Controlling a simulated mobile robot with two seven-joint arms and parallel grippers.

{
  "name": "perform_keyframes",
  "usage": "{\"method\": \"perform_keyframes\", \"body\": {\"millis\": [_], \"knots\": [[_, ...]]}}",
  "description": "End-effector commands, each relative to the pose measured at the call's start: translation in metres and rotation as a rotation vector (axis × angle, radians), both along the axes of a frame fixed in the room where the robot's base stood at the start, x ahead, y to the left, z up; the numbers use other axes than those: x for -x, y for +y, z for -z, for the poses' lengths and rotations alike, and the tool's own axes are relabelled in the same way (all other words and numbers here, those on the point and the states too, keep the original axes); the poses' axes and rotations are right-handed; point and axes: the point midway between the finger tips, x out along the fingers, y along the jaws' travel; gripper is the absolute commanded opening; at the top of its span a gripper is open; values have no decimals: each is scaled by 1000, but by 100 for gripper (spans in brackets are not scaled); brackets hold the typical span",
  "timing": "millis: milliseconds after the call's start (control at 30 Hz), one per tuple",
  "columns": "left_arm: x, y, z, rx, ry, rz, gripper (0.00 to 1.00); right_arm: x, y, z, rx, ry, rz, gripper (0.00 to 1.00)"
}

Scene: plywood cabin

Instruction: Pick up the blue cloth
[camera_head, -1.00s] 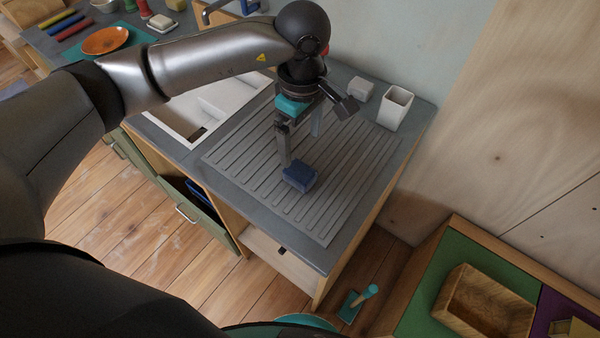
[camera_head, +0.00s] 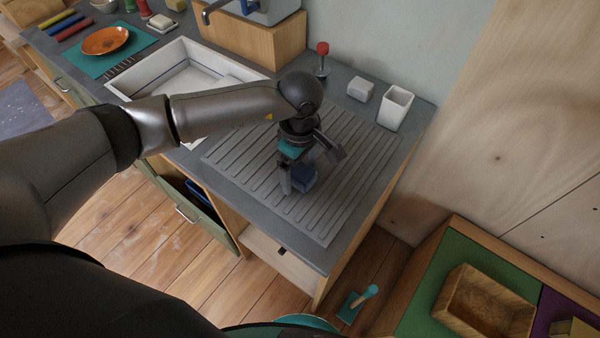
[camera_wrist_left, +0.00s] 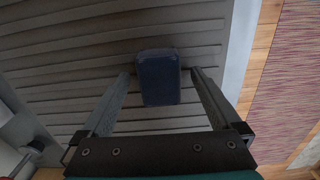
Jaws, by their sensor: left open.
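The blue cloth (camera_head: 302,178) is a small folded dark-blue block lying on the grey ribbed drainboard (camera_head: 338,205). In the left wrist view the cloth (camera_wrist_left: 158,78) lies between the tips of the two fingers, with a gap on each side. My left gripper (camera_head: 300,184) is open and low over the drainboard, right at the cloth; it also shows in the left wrist view (camera_wrist_left: 160,80). Part of the cloth is hidden behind the gripper in the head view. My right gripper is not in view.
A white cup (camera_head: 395,108) and a small white box (camera_head: 360,89) stand at the back right of the counter. A white sink (camera_head: 147,88) is to the left. An open drawer (camera_head: 190,205) juts out below. The drainboard around the cloth is clear.

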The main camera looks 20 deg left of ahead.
Motion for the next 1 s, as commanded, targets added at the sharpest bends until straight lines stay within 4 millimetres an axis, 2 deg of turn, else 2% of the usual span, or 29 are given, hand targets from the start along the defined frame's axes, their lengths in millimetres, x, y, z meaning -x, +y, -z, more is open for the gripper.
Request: {"method": "perform_keyframes", "body": {"millis": [67, 833, 1000], "knots": [[0, 0, 0, 0, 0, 0, 96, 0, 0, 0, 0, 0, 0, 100], [0, 0, -1, 0, -1, -1, 10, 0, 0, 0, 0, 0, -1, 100], [0, 0, -1, 0, -1, -1, 8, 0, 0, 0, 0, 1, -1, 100]]}}
